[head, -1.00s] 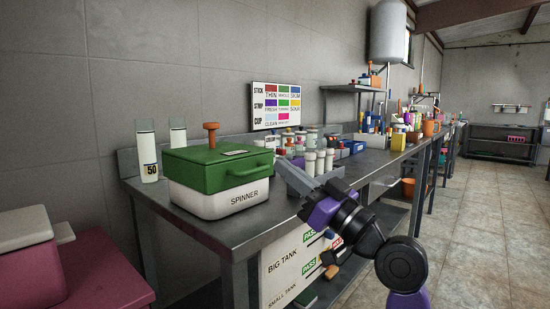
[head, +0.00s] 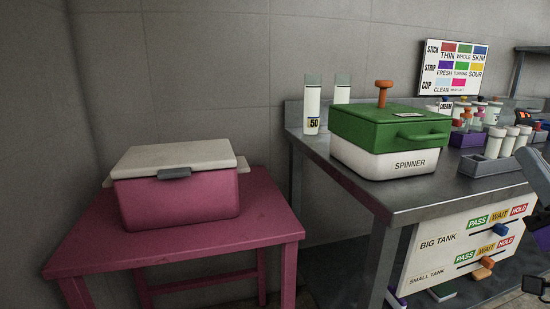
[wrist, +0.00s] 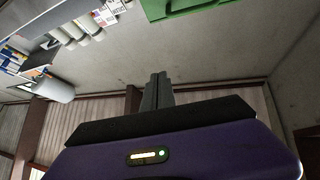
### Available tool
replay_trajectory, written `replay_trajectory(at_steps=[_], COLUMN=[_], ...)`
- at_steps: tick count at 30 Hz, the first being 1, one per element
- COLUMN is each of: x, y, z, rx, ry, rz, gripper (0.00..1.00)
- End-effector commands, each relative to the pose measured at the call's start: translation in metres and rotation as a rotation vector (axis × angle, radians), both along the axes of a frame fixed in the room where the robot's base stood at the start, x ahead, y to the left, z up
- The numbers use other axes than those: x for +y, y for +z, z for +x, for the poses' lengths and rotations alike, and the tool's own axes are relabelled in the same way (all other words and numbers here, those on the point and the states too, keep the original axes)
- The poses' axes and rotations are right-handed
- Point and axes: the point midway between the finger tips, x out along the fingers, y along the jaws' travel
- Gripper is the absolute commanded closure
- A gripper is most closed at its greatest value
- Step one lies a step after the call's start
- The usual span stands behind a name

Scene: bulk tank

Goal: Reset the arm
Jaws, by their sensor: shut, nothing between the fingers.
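My gripper (wrist: 157,92) shows in the wrist view with its grey fingers together and nothing between them. The wrist view looks upside down, with the wall and roof beyond the fingers. In the head view only a grey and purple part of my arm shows at the right edge, and the fingertips cannot be made out there. My gripper touches nothing that I can see in the wrist view.
A pink cooler (head: 180,200) with a white lid stands on a pink table (head: 255,232). A green and white spinner (head: 390,150) sits on the metal bench (head: 440,198), near vials in a rack (head: 489,164). A tank board (head: 455,248) hangs below the bench top.

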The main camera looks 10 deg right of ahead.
Motion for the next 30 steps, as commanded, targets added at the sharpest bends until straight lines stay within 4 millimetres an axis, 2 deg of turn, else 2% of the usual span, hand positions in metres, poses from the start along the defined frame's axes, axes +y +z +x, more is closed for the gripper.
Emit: replay_trajectory(at_steps=[1, 5, 11, 18, 23, 30], x=[-0.001, 0.002, 0.028, 0.086, 0.130, 0.197], y=[-0.014, -0.049, -0.121, -0.202, -0.246, -0.300], z=[-0.002, -0.010, -0.025, -0.057, -0.086, -0.142], rx=[0.000, 0.001, 0.055, 0.180, 0.286, 0.475], ry=[-0.025, -0.083, -0.152, -0.175, -0.150, -0.058], rz=[0.030, 0.092, 0.168, 0.185, 0.159, 0.079], gripper=[1.00, 1.00, 1.00, 1.00, 1.00, 1.00])
